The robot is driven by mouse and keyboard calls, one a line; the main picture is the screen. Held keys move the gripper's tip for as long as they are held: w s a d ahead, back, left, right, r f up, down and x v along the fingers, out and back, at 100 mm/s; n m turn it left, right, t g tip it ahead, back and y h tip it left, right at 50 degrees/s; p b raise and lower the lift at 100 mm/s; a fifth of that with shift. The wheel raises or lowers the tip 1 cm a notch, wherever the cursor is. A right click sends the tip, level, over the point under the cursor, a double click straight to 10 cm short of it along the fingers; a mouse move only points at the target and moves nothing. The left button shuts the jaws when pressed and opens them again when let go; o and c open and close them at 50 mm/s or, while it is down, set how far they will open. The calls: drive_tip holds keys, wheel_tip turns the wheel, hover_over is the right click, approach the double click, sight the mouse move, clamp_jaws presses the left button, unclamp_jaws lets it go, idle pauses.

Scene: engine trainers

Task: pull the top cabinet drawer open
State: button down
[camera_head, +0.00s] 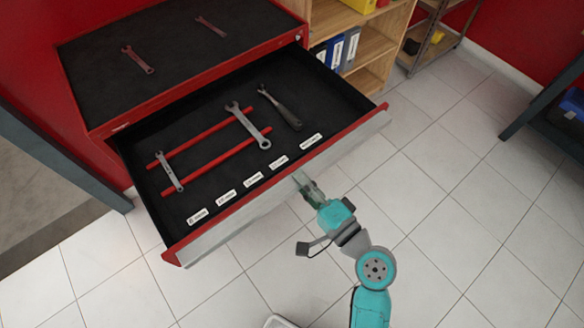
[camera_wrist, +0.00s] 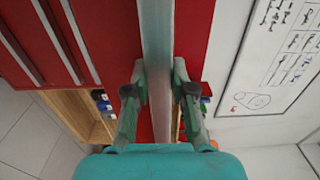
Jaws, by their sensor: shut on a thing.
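The top drawer (camera_head: 150,205) of the red cabinet (camera_head: 95,125) stands well out from the cabinet body in the head view. Its black-lined inside holds several wrenches, red rails and white labels. My gripper (camera_head: 303,182) is at the silver handle strip along the drawer's front edge. In the wrist view, the two fingers of my gripper (camera_wrist: 160,92) are on either side of the silver handle strip (camera_wrist: 158,45), shut on it. In the head view the fingertips are partly hidden against the drawer front.
Two wrenches lie on the black cabinet top (camera_head: 180,45). A wooden shelf (camera_head: 375,50) with binders stands behind the drawer's right end. Dark bench frames stand at left and right (camera_head: 545,100).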

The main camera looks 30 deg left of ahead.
drive_tip(key=shift+s+d+f, duration=0.35)
drive_tip(key=shift+d+f, duration=0.1)
drive_tip(key=shift+d, duration=0.05)
drive_tip(key=c, duration=1)
unclamp_jaws()
drive_tip(key=shift+c, duration=0.2)
drive_tip(key=shift+w+r, duration=0.1)
drive_tip(key=shift+r, duration=0.05)
drive_tip(key=shift+r, duration=0.1)
drive_tip(key=v, duration=1.2)
